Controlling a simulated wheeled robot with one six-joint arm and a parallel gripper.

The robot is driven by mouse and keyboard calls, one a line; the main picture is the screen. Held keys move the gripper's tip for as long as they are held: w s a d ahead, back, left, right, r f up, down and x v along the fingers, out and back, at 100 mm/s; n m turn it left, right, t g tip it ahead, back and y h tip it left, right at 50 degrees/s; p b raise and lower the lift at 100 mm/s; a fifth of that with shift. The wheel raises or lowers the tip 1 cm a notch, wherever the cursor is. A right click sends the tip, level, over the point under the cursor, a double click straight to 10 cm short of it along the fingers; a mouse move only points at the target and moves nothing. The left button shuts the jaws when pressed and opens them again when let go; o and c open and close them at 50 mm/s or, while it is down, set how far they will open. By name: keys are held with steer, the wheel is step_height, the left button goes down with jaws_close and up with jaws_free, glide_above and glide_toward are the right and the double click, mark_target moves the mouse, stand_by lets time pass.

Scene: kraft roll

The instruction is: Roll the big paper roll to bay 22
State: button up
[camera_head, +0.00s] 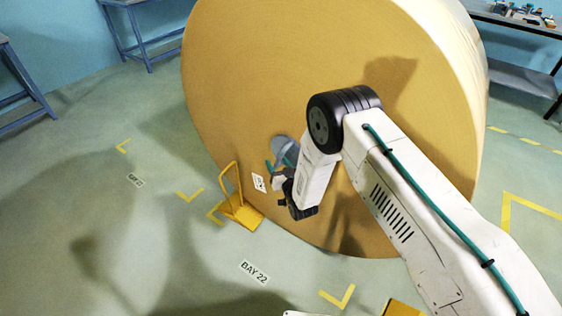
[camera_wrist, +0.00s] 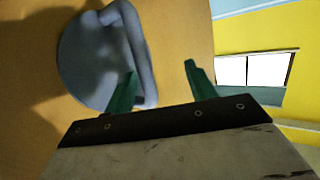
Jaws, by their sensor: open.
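The big paper roll (camera_head: 240,80) stands on its curved side, its flat tan end facing me. A grey disc with a loop handle (camera_head: 284,148) is on that end, low down. In the wrist view the handle (camera_wrist: 138,45) is large and close. My gripper (camera_head: 277,166) is at the handle with its green fingers apart. In the wrist view my gripper (camera_wrist: 161,69) has the handle's near bar between its fingers, close to the left one; contact cannot be told. The BAY 22 floor label (camera_head: 254,272) lies in front of the roll, between yellow corner marks.
A yellow chock (camera_head: 240,211) with an upright loop handle stands by the roll's lower left edge. Another yellow piece (camera_head: 403,308) shows at the bottom edge. Another floor label (camera_head: 136,180) lies left. Blue tables stand far left; a cluttered bench (camera_head: 515,45) stands right. Left floor is clear.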

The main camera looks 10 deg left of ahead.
steer(key=shift+s+a+f, duration=0.25)
steer(key=shift+s+f, duration=0.05)
steer(key=shift+s, duration=0.2)
steer(key=shift+a+f, duration=0.1)
steer(key=shift+c, duration=1.1)
steer(key=v, duration=0.9)
